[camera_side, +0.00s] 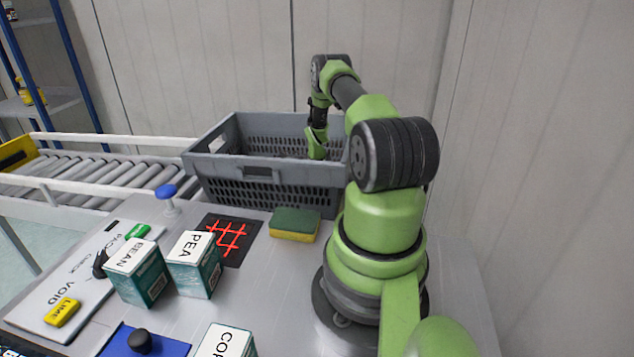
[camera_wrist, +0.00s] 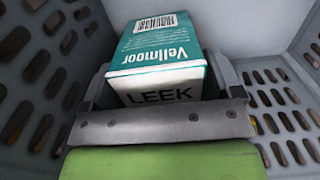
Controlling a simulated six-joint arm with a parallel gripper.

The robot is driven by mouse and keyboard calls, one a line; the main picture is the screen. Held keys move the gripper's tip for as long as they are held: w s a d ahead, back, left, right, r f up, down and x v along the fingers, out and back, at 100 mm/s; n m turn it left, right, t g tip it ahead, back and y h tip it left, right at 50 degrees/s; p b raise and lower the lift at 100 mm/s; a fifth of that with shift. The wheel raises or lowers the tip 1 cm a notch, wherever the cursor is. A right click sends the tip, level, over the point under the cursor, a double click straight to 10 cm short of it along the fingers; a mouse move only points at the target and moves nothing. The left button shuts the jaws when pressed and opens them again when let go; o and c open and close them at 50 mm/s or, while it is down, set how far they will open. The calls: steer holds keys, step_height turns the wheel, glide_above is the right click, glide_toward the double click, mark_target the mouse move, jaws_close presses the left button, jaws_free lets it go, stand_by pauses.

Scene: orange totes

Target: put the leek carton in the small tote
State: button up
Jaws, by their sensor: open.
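The leek carton (camera_wrist: 165,60) is a teal and white box with "LEEK" on its white end and a barcode on top. In the wrist view it is inside a grey slotted tote, directly in front of my gripper (camera_wrist: 163,90), with a finger at each side. My gripper is open; I cannot tell whether a finger touches the carton. In the side view my gripper (camera_side: 317,143) reaches down inside the grey tote (camera_side: 255,172), and the carton is hidden by the tote's wall. I cannot tell a separate small tote in either view.
Bean (camera_side: 137,272) and pea (camera_side: 195,263) cartons stand on the table, with another carton (camera_side: 228,342) at the front edge. A sponge (camera_side: 295,225), a red-lined dark pad (camera_side: 228,238) and a blue-knobbed stamp (camera_side: 168,197) lie near the tote. A roller conveyor (camera_side: 100,173) runs behind.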

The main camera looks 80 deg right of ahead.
step_height(320, 180, up, 12)
steer(key=shift+f, duration=0.1)
